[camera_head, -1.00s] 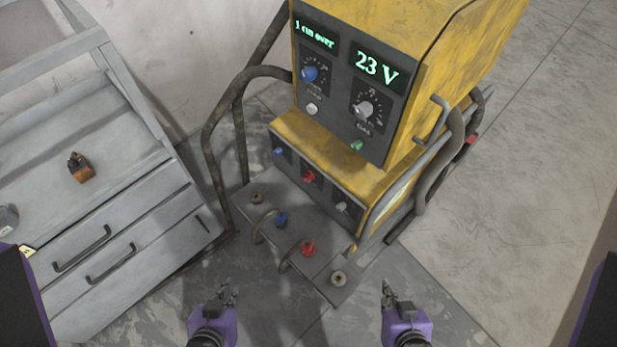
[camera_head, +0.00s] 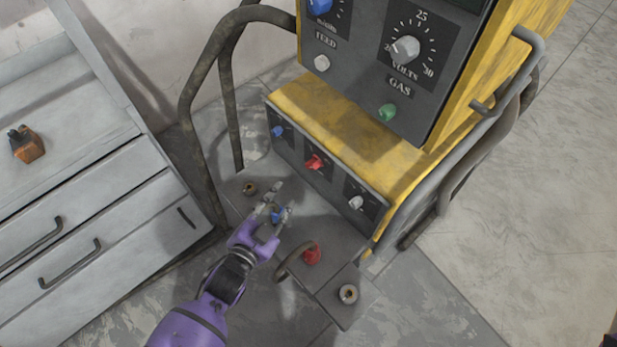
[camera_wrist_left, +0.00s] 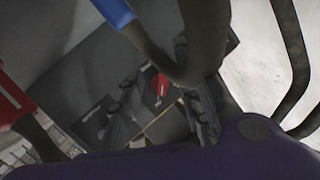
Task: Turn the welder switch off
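The yellow welder (camera_head: 345,115) fills the upper middle of the head view. Its lower dark panel carries a blue knob (camera_head: 278,131), a red switch (camera_head: 315,162) and a white knob (camera_head: 356,202). My left gripper (camera_head: 282,198) is open and empty, below and in front of this panel, over the blue connector on the base shelf. In the left wrist view, the red switch (camera_wrist_left: 160,85) shows ahead between the spread fingers (camera_wrist_left: 160,112), apart from them. A dark cable crosses in front of part of that view.
A red connector (camera_head: 311,254) with a bent cable stands just right of my left gripper on the welder's shelf (camera_head: 325,283). A grey drawer cabinet (camera_head: 95,215) stands left. Floor at right is open.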

